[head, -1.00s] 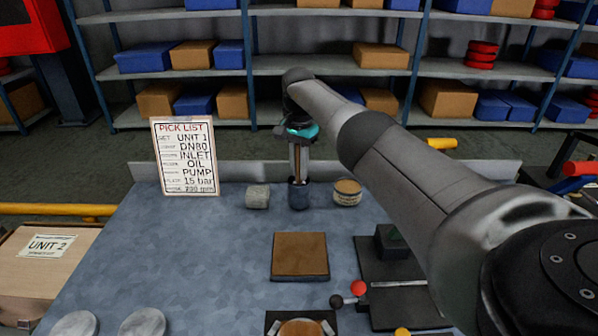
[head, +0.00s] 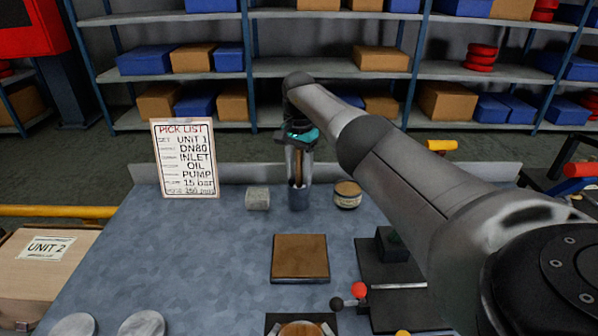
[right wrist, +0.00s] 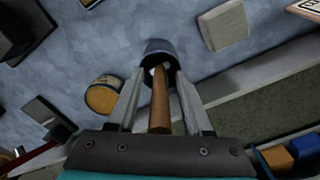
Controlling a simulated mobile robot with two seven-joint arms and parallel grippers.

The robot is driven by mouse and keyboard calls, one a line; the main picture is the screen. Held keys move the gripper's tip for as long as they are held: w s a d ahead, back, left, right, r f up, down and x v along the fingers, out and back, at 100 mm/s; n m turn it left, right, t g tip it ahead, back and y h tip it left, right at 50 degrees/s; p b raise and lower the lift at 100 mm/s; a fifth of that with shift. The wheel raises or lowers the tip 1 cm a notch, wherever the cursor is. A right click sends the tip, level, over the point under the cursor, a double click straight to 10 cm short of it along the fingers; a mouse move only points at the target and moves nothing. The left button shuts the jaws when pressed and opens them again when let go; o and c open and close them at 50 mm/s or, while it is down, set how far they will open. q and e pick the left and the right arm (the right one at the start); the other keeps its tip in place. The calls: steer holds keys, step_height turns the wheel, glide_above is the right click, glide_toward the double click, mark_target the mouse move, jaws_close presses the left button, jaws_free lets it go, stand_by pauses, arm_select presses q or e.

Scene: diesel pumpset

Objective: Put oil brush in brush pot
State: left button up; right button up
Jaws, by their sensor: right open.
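The oil brush stands in the dark brush pot (head: 299,198) at the back of the bench, with its brown wooden handle (head: 298,168) upright. The bristle end is hidden inside the pot. My right gripper (head: 299,180) is open just above the pot, its two fingers on either side of the handle. In the right wrist view the handle (right wrist: 160,105) runs between the spread fingers into the pot (right wrist: 160,48). A gap shows between the handle and the fingers. My left gripper is not in view.
A grey block (head: 257,198) stands left of the pot and a round tin with a yellowish band (head: 347,196) stands right. The pick list board (head: 185,158) is further left. A brown square pad (head: 300,258) lies in front. The bench's left middle is clear.

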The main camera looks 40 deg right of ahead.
steer(key=shift+r, duration=0.35)
step_height(320, 180, up, 11)
steer(key=p, duration=0.2)
steer(key=shift+f+p, duration=0.1)
steer(key=shift+p, duration=0.2)
steer(key=shift+r, duration=0.4)
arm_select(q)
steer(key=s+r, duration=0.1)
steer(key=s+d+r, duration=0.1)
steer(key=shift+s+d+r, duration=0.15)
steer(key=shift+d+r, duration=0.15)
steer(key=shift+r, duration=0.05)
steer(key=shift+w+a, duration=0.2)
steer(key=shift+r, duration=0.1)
